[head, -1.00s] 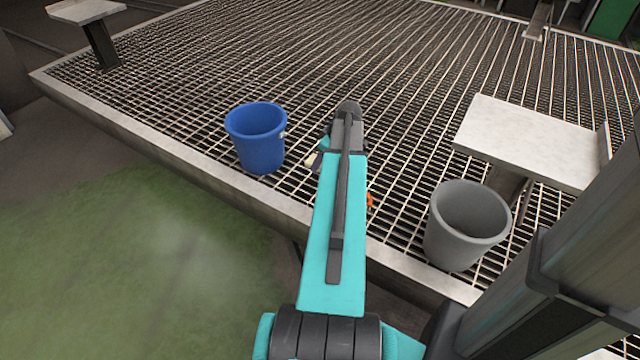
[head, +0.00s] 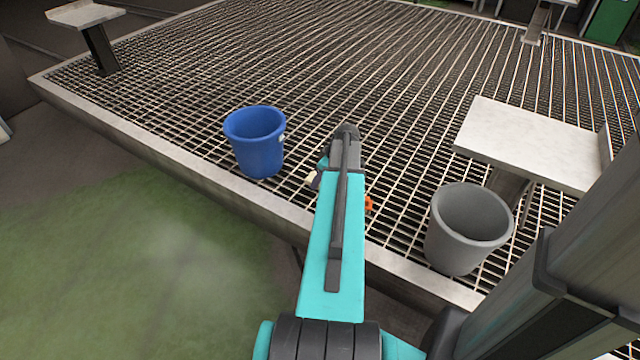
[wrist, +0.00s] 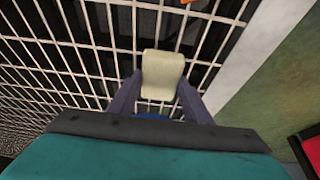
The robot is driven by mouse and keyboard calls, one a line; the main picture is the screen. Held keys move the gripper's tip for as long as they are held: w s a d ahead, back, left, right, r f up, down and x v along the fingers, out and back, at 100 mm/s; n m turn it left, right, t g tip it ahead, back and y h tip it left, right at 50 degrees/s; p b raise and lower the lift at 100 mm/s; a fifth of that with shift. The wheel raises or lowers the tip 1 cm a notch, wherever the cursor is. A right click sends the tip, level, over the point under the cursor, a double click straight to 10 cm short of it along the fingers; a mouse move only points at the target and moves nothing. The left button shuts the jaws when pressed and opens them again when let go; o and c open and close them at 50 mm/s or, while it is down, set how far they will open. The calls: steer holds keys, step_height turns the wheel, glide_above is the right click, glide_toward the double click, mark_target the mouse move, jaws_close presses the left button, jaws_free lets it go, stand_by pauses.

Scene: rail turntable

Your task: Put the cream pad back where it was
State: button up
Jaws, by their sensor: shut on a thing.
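The cream pad (wrist: 162,72) is between the two fingers of my gripper (wrist: 160,82) in the wrist view, with the grating behind it. My gripper is shut on it. In the head view only a small edge of the cream pad (head: 312,176) shows, just left of my teal arm. The arm hides the rest of the pad and most of the gripper there. The pad is right of the blue bucket (head: 256,150). I cannot tell how high the pad is above the grating.
A grey bucket (head: 450,245) stands on the grating (head: 400,90) at the right, by a pale raised shelf (head: 525,140). A small orange thing (head: 369,204) shows just right of my arm. Another pale shelf (head: 85,15) stands far left. The grating's middle is clear.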

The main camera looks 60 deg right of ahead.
steer(key=shift+f, duration=1.3)
steer(key=shift+f, duration=0.1)
steer(key=o, duration=1)
steer(key=p+v, duration=0.2)
steer(key=v, duration=1)
